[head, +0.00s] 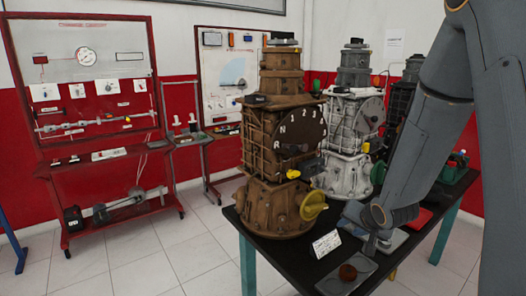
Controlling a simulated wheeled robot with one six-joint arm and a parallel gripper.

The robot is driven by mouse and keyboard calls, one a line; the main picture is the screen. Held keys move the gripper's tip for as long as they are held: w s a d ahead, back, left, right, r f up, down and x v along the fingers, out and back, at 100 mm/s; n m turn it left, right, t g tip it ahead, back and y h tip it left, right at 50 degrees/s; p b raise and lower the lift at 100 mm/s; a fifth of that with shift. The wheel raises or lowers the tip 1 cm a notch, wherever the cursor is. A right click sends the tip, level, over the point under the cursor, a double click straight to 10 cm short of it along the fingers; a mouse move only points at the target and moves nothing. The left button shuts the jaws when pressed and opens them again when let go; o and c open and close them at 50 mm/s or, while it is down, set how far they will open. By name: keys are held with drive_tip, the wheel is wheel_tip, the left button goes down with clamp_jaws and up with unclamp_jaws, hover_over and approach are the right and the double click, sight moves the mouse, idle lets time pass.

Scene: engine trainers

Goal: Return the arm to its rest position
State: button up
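My arm comes down from the upper right of the head view and bends toward the table. Its lower end, with my gripper (372,243), hangs low over the front of the black table (275,248), near a grey tray (338,284). The fingers are small and dark here, so I cannot tell whether they are open or shut.
A brown engine trainer (283,150) with a yellow flange stands left of my arm. A white trainer (347,140) and a dark one (398,100) stand behind. A small white card (326,243) stands in front. A red display stand (85,100) is at left; tiled floor (140,255) is clear.

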drive_tip(key=s+a+r+n+g, duration=0.1)
drive_tip(key=s+a+n+g, duration=0.2)
drive_tip(key=s, duration=0.9)
drive_tip(key=s+a+r+n+g, duration=0.2)
drive_tip(key=s+a+n+g, duration=0.1)
drive_tip(key=s, duration=0.9)
drive_tip(key=shift+s+a+g+h, duration=0.2)
drive_tip(key=shift+a+g+h, duration=0.1)
drive_tip(key=shift+a+g, duration=0.5)
drive_tip(key=shift+r, duration=0.1)
